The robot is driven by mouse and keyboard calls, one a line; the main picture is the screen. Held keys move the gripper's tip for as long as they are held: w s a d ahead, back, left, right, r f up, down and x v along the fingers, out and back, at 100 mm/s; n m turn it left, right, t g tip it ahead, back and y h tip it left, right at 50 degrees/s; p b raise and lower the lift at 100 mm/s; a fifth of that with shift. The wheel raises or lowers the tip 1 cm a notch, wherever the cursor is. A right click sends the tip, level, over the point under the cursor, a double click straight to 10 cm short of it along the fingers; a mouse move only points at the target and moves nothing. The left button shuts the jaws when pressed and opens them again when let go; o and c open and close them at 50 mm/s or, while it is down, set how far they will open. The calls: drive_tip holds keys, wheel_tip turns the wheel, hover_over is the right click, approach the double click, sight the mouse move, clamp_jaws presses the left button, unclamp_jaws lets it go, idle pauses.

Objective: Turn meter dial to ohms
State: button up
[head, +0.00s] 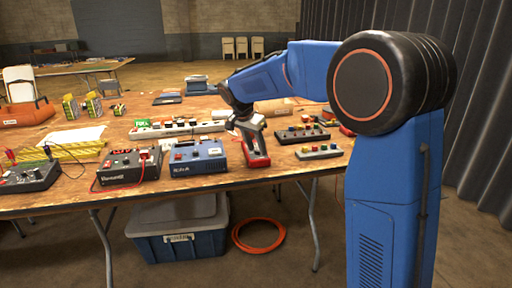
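A red-edged hand-held device with a dark face, seemingly the meter (257,158), is at the front of the wooden table, right of the blue box. My gripper (247,128) points down over its far end. The fingers overlap the device in this view, so I cannot tell whether they touch it. The finger gap is too small to read as open or shut. The dial and its setting cannot be made out; the gripper may cover it.
A blue box (198,156) and a black charger (128,168) stand left of the meter. A long white strip (160,131) lies behind them. Small terminal blocks (318,152) sit to the right. Under the table are a lidded bin (178,243) and an orange cable coil (259,249).

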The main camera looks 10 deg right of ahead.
drive_tip(key=v, duration=1.7)
drive_tip(key=shift+s+r, duration=0.1)
drive_tip(key=shift+r, duration=0.05)
drive_tip(key=s+d+f+n+y, duration=0.1)
drive_tip(key=s+d+f+n, duration=0.15)
drive_tip(key=s, duration=0.45)
drive_tip(key=s+d+f+n, duration=0.1)
drive_tip(key=s+d, duration=0.3)
drive_tip(key=s, duration=0.2)
drive_tip(key=s+d+f+n+y, duration=0.1)
drive_tip(key=s+d+f+n, duration=0.1)
drive_tip(key=s+d, duration=0.35)
drive_tip(key=s+f+n+t, duration=0.1)
drive_tip(key=s+f+n, duration=0.1)
drive_tip(key=s+f, duration=0.6)
drive_tip(key=s+d+f+n+t+y, duration=0.1)
drive_tip(key=s+f+n, duration=0.2)
drive_tip(key=s+f, duration=0.5)
drive_tip(key=s, duration=0.5)
drive_tip(key=shift+s+y, duration=0.2)
drive_tip(key=shift+y, duration=0.1)
